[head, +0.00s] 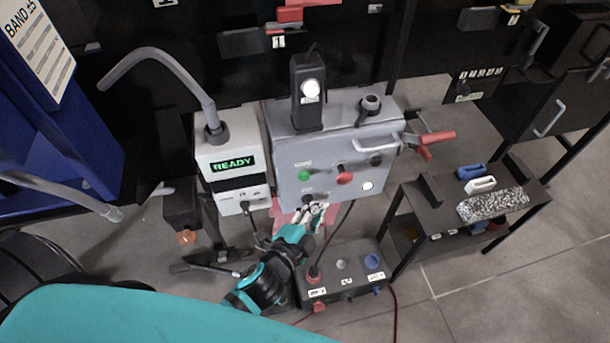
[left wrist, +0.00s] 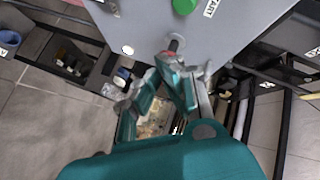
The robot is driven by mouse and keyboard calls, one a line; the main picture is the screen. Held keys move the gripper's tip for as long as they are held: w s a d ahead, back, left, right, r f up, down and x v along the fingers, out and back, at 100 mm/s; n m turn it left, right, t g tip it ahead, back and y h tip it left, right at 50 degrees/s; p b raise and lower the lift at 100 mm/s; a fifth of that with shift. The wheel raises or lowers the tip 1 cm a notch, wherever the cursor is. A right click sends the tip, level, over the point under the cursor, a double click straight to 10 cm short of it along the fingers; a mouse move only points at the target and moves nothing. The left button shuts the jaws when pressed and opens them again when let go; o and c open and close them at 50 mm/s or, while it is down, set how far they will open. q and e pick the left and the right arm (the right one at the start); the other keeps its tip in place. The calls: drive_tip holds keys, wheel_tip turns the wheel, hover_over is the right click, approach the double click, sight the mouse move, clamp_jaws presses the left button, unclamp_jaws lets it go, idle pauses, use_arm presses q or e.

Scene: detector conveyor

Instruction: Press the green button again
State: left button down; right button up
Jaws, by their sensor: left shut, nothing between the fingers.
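The green button (head: 305,175) is on the front of a grey control box (head: 325,150), left of a red button (head: 344,178). In the left wrist view the green button (left wrist: 184,6) is at the top edge, partly cut off, beside a label ending in "ART". My left gripper (head: 314,212) is shut and empty, below the green button near the box's lower edge. In the left wrist view its fingers (left wrist: 165,82) are below the button, close to a dark knob or plug (left wrist: 174,45) on the panel. My right gripper is not in view.
A white unit (head: 229,140) with a lit "READY" display stands left of the box. A black box with knobs (head: 342,270) sits low in front. A red-handled lever (head: 430,138) sticks out right. A black rack (head: 425,210) holds blocks. Floor is clear at lower right.

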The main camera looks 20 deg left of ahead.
use_arm(q)
drive_tip(key=shift+w+a+p, duration=0.15)
drive_tip(key=shift+w+a, duration=0.4)
drive_tip(key=shift+w, duration=0.25)
drive_tip(key=shift+w+a+p, duration=0.2)
drive_tip(key=shift+w+a, duration=0.3)
drive_tip(key=shift+w, duration=0.25)
drive_tip(key=shift+w+a+p, duration=0.15)
drive_tip(key=shift+w+a, duration=0.4)
drive_tip(key=shift+w, duration=0.25)
drive_tip(key=shift+w+a, duration=0.25)
drive_tip(key=shift+w, duration=0.1)
drive_tip(key=shift+w+a+p, duration=0.35)
drive_tip(key=shift+w, duration=0.1)
idle(0.7)
drive_tip(key=shift+s+d, duration=0.55)
drive_tip(key=shift+s, duration=0.25)
drive_tip(key=shift+s+d+b, duration=0.15)
drive_tip(key=shift+s+d, duration=0.6)
drive_tip(key=shift+s, duration=0.3)
drive_tip(key=shift+s+d+b, duration=0.15)
drive_tip(key=shift+s+d, duration=0.55)
drive_tip(key=shift+s, duration=0.3)
